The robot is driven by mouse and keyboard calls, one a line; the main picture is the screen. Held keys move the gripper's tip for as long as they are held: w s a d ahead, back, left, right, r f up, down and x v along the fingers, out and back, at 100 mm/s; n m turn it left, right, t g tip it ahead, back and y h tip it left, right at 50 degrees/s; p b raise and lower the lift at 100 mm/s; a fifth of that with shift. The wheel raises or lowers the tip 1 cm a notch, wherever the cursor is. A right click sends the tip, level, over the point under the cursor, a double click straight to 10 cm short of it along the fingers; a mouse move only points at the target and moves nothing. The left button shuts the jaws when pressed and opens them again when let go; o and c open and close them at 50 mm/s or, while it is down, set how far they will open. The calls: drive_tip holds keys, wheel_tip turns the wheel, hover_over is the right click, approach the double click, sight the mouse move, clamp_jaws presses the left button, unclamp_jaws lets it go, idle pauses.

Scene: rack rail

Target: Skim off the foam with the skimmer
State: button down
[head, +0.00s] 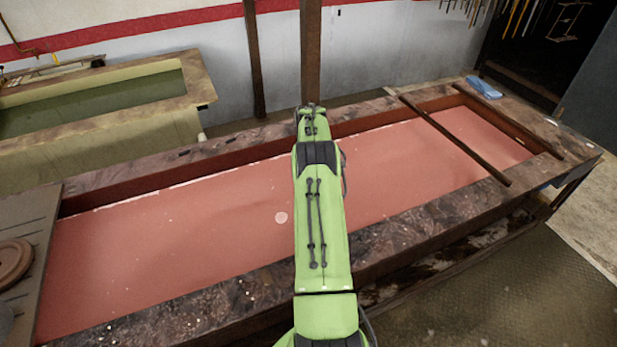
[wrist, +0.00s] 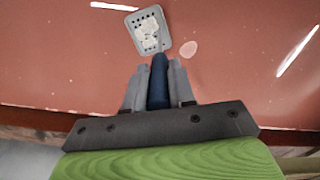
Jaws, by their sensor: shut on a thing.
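In the wrist view my gripper (wrist: 158,85) is shut on the dark blue handle of the skimmer (wrist: 149,45). The skimmer's grey perforated head points away from my gripper over the pink-red liquid, with whitish foam on it. I cannot tell whether the head touches the liquid. A pale round foam patch (wrist: 189,50) lies on the liquid just right of the head. In the head view a pale foam patch (head: 281,217) shows left of my green arm. My arm hides the gripper and skimmer there.
The long trough (head: 160,240) of pink-red liquid has a wide stained rim. A dark wooden bar (head: 455,140) crosses it on the right. Dark boards with a round brown lid (head: 12,262) cover its left end. A blue cloth (head: 484,87) lies on the far right rim.

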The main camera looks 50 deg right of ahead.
wheel_tip(320, 180, up, 10)
drive_tip(key=shift+r+p, duration=0.1)
drive_tip(key=shift+p, duration=0.45)
idle(4.2)
drive_tip(key=b, duration=0.3)
drive_tip(key=shift+s+a+f, duration=0.15)
drive_tip(key=shift+s+f, duration=0.2)
drive_tip(key=shift+s, duration=0.05)
drive_tip(key=s+a+b, duration=0.6)
drive_tip(key=s+b, duration=0.2)
drive_tip(key=s, duration=0.2)
drive_tip(key=s+a+b, duration=0.6)
drive_tip(key=s+b, duration=0.1)
drive_tip(key=s, duration=0.4)
drive_tip(key=s+a+b, duration=0.5)
drive_tip(key=s+b, duration=0.3)
drive_tip(key=s, duration=0.2)
drive_tip(key=shift+s+a+r+b, duration=0.25)
drive_tip(key=shift+a+r+b, duration=0.05)
drive_tip(key=shift+a+r, duration=0.1)
